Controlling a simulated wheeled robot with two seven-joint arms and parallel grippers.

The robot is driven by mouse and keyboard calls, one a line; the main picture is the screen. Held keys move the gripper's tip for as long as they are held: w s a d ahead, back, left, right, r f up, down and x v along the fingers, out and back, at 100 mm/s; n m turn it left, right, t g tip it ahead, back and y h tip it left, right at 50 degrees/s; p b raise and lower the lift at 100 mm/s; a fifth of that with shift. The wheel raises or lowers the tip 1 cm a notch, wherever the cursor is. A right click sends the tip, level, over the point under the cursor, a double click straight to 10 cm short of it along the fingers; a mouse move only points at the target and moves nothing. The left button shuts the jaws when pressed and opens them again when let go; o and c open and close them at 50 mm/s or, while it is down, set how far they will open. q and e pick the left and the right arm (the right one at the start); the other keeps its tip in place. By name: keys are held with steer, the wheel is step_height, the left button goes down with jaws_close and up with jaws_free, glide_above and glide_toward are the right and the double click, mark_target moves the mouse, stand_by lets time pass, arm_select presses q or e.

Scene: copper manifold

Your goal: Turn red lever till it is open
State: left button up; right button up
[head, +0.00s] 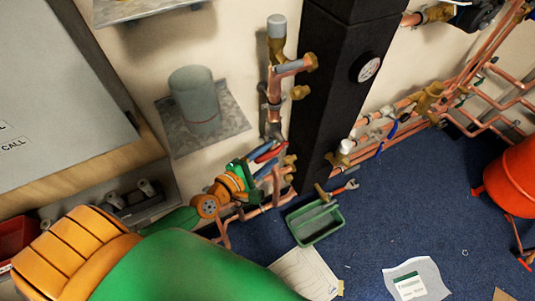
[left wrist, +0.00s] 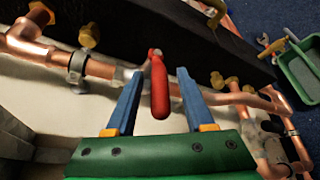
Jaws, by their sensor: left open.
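The red lever (left wrist: 160,92) sits on the copper pipework and points from its pivot back toward my left gripper (left wrist: 160,75). In the left wrist view the blue fingers are open, one on each side of the lever, with a visible gap on both sides. In the head view my left gripper (head: 264,160) is at the pipes left of the black column, and the red lever (head: 269,152) shows beside its fingers. The lever's pivot is small and partly unclear. My right gripper is not in view.
A black column (head: 325,110) with a round gauge (head: 369,68) stands just right of the lever. Copper pipes (head: 273,90) run close around it. A green tray (head: 316,222) and a wrench (head: 345,188) lie on the blue floor. An orange-red container (head: 513,178) stands at the far right.

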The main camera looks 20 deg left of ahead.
arm_select(q)
jaws_close()
stand_by(1.3)
